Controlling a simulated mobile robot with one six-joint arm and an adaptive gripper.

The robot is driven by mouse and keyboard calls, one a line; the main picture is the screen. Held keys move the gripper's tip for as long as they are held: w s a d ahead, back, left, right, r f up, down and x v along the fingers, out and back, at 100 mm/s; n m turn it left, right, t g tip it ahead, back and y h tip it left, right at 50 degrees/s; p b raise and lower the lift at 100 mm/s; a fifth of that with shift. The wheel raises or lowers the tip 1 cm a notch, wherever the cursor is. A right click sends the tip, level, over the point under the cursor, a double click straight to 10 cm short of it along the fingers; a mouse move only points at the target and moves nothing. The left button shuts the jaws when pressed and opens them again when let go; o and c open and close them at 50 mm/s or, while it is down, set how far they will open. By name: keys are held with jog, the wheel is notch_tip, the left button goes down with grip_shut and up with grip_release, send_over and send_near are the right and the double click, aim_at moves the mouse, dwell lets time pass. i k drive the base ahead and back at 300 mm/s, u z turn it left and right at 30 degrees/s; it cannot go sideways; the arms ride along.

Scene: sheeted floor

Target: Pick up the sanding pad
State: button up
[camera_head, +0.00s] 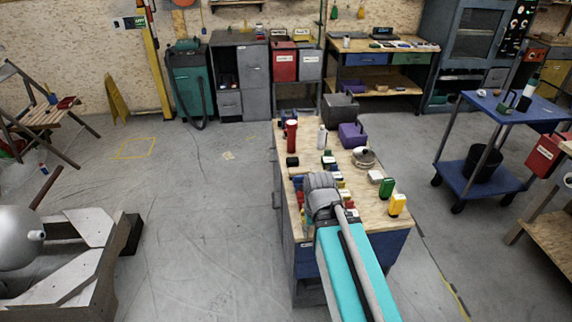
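I cannot pick out the sanding pad with certainty; many small items are crowded on the wooden-topped workbench (373,215). They include a dark block (292,161), a white block (375,177), a green container (386,187) and a yellow container (397,204). My teal and grey arm reaches in from the bottom over the bench's near part. Its grey joint covers some of the small red, blue and yellow items there. My gripper's fingers do not show, so neither their opening nor any contact can be seen.
A red cylinder (291,134), a white bottle (322,138), a purple bin (351,135) and a round metal pot (363,158) stand on the bench's far half. A blue cart (470,177) is at right. Open floor (200,220) lies left of the bench.

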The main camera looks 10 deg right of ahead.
aim_at(291, 162)
jog(key=z, duration=0.1)
jog(key=i, duration=0.95)
jog(key=u, duration=0.05)
